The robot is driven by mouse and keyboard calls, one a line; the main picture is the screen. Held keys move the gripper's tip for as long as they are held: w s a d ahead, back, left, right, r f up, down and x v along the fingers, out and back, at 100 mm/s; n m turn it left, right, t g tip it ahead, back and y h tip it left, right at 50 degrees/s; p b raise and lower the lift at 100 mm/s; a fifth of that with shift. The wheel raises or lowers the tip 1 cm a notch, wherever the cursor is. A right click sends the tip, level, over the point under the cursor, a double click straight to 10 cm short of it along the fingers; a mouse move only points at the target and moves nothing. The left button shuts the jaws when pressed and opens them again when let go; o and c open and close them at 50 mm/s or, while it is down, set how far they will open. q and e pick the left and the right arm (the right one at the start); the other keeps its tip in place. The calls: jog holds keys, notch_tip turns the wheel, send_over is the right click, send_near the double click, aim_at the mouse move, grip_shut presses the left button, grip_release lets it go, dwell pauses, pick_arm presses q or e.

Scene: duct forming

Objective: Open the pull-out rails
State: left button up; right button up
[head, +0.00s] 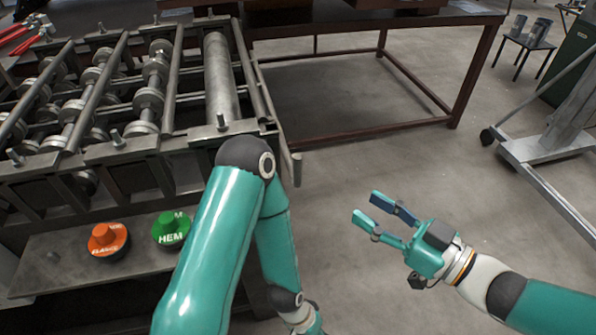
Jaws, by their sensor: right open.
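A grey metal roll-forming machine (125,150) fills the left of the head view, with rows of rollers, cross bars and one long smooth roller (219,80) near its right end. A narrow metal bar (268,95) runs along that right end, close against the frame. I cannot tell for sure which bars are the pull-out rails. My right gripper (366,205) is open and empty over bare floor, right of the machine and apart from it. My left arm bends in front of the machine's near right corner, hiding part of it; its fingers are outside the picture.
An orange button (107,239) and a green button marked HEM (171,230) sit on the machine's front shelf (50,262). A brown table (400,125) stands behind. A grey wheeled stand (545,150) is at right. The floor between is clear.

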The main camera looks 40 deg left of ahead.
aim_at(298, 164)
jog(key=a, duration=0.5)
jog(key=w+a, duration=0.1)
jog(key=a, duration=0.5)
jog(key=a+p, duration=0.1)
jog(key=a, duration=0.4)
jog(key=shift+w+a, duration=0.3)
jog(key=shift+w, duration=0.1)
grip_shut()
jog(key=shift+r, duration=0.1)
